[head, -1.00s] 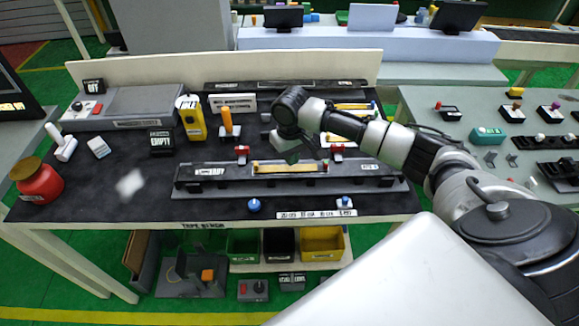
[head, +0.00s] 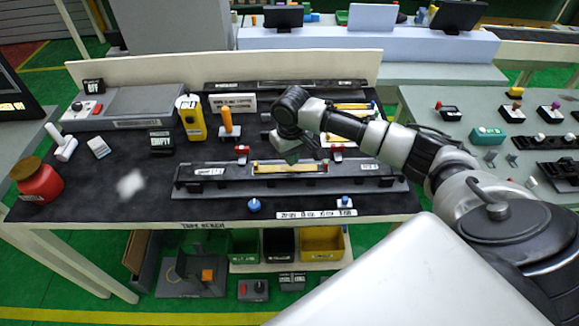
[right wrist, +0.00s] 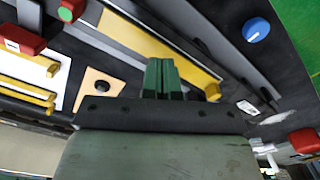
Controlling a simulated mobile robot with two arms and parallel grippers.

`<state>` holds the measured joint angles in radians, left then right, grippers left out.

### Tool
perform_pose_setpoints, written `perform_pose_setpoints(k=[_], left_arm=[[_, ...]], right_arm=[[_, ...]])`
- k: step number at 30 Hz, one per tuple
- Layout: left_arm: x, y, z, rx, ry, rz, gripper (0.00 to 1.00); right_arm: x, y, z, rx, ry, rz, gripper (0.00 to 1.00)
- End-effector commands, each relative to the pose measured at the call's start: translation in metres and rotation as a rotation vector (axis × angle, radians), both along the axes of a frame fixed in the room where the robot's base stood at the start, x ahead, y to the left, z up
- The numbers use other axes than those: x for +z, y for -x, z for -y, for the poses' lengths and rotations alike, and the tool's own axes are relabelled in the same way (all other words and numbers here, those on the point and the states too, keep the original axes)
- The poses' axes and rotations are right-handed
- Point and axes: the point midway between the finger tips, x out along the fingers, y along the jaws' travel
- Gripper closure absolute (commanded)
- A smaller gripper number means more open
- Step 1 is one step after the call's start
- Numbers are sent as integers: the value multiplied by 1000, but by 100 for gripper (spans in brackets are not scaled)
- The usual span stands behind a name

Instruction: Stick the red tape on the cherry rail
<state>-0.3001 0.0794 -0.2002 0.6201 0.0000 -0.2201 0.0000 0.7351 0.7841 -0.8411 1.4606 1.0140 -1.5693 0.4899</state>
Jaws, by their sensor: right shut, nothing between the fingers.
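My right gripper (head: 292,157) is shut and empty above the middle of a long dark rail fixture (head: 215,186). In the right wrist view its green fingers (right wrist: 161,75) are together, close over a long yellow strip (right wrist: 178,62); I cannot tell whether they touch it. The yellow strip (head: 288,168) lies along the fixture in the head view. Red clamp-like parts stand behind the fixture, one on the left (head: 241,151) and one on the right (head: 337,151). I cannot make out which piece is the red tape or the cherry rail. My left gripper is out of view.
A blue knob (head: 254,205) and a label strip (head: 316,213) are at the bench's front. A red jar (head: 38,182) stands at the left. A yellow holder (head: 192,119) and an orange-handled tool (head: 227,121) stand behind. The dark bench surface is clear at front left.

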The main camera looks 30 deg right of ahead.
Motion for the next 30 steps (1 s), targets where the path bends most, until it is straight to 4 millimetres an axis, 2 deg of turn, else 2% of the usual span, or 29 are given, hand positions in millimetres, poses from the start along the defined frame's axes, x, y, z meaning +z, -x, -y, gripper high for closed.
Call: perform_pose_setpoints(k=[30], left_arm=[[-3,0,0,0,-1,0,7]], right_arm=[[-13,0,0,0,-1,-1,100]])
